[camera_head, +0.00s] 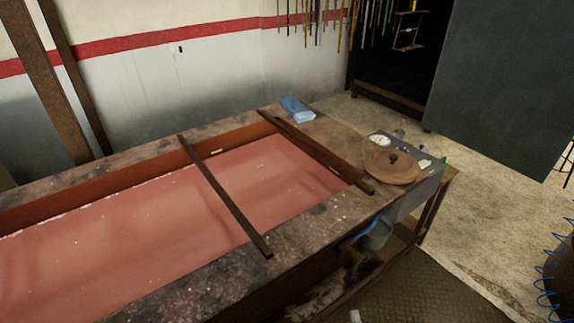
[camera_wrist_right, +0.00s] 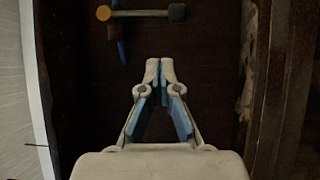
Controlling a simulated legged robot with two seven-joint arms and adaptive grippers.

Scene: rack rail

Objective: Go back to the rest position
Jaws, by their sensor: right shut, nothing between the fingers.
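My right gripper (camera_wrist_right: 160,66) is shut and empty in the right wrist view, with its two pale fingertips pressed together. In that view it is over a dark brown surface, apart from a mallet lying ahead of it. In the head view only a small pale tip, which seems to be part of my right gripper (camera_head: 355,316), shows at the bottom edge. My left gripper is in neither view.
A long bench (camera_head: 300,245) has a red recessed bed (camera_head: 130,240), crossed by two dark rails (camera_head: 225,197) (camera_head: 318,152). A mallet (camera_wrist_right: 140,14) shows in the wrist view.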

